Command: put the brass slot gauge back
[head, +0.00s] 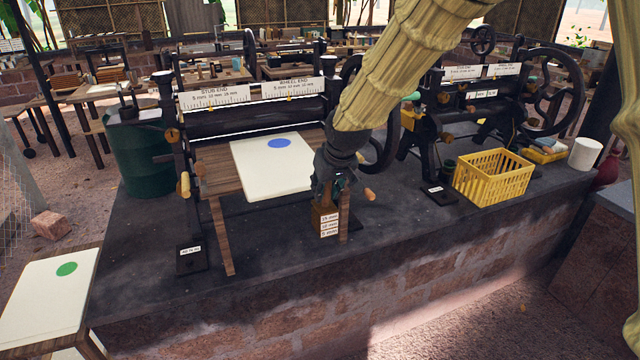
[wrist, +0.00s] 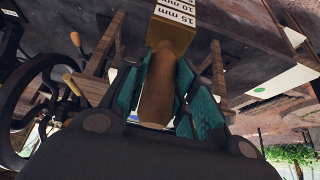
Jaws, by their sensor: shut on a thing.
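The brass slot gauge (head: 326,222) is a brownish block with stacked white labels reading 15 mm, 10 mm and 5 mm. My gripper (head: 335,188) is above it, pointing down. In the wrist view, my gripper (wrist: 157,95) is shut on the gauge's rounded wooden handle (wrist: 160,85), between teal finger pads. The labelled block of the gauge (wrist: 176,25) shows beyond the fingertips. The gauge looks upright, close to the dark bench top, near a wooden table leg. I cannot tell whether its base touches the bench.
A small wooden table bears a white sheet (head: 270,170) with a blue dot, just left of my gripper. Behind it stands a roller machine with STUD END and WHEEL END scales (head: 214,97). A yellow crate (head: 493,175) sits right. The bench's front right stretch is clear.

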